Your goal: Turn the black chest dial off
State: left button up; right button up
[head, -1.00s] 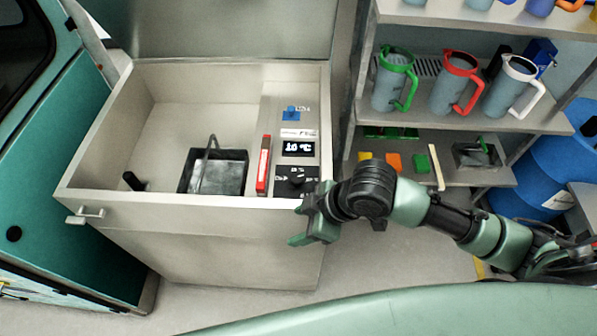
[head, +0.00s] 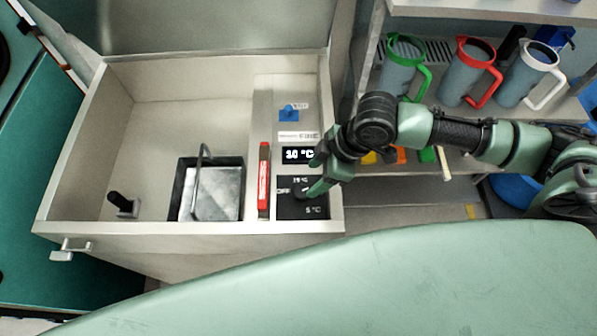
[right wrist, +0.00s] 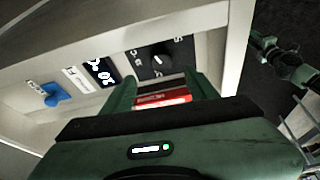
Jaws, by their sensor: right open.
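The black chest dial (right wrist: 160,61) sits on a black plate (head: 312,210) marked OFF and with temperature labels, on the control panel at the right of the open chest (head: 190,238). In the head view my right gripper partly hides the dial. My right gripper (head: 314,177) is open and empty, coming in from the right with its fingers over the plate. In the right wrist view the open fingers (right wrist: 163,90) point toward the dial, which shows just beyond and between them. I cannot tell whether they touch it, or exactly which mark it points at. My left gripper is not in view.
A lit temperature display (head: 298,155) and a blue knob (head: 289,113) sit behind the dial. A red module (head: 264,178) stands left of it. A metal box with a handle (head: 213,192) is in the chest. Shelves with mugs (head: 467,72) stand right.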

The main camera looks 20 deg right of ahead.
aim_at(301, 191)
jog(key=x, duration=0.2)
jog(key=p+x, duration=0.1)
jog(key=x, duration=0.3)
jog(key=shift+s+a+f, duration=0.2)
jog(key=shift+s+f, duration=0.05)
jog(key=shift+f, duration=0.1)
jog(key=shift+w+a+f, duration=0.1)
jog(key=shift+w+f, duration=0.1)
jog(key=shift+f, duration=0.15)
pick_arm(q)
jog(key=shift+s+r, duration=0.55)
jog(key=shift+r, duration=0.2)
pick_arm(e)
grip_shut()
